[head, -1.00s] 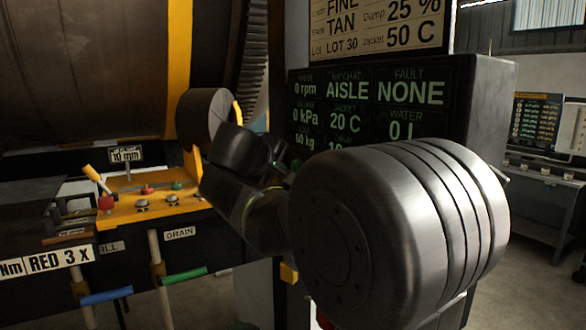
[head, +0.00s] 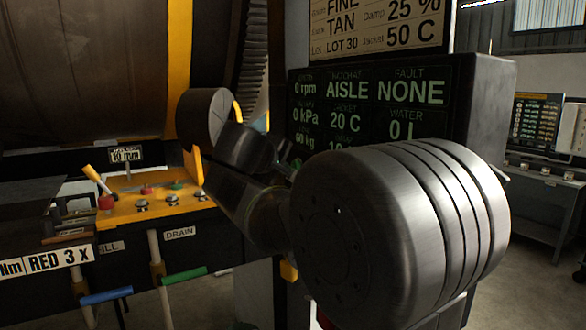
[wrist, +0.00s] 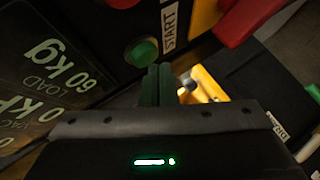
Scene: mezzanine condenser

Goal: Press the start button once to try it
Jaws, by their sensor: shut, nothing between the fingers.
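The start button (wrist: 141,52) is a round green button on a dark panel in the wrist view, beside a white START label (wrist: 170,27). My gripper (wrist: 158,70) is shut and empty, with its fingertips just below and right of the button in that view. I cannot tell whether the tips touch the panel. In the head view, my arm hides most of the gripper and the button.
The dark display cabinet (head: 478,105) stands behind my arm, its screen reading fault NONE. A yellow console (head: 125,213) with knobs and a lever is at left, by the large drum (head: 80,75). A red part (wrist: 237,22) lies beyond the label.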

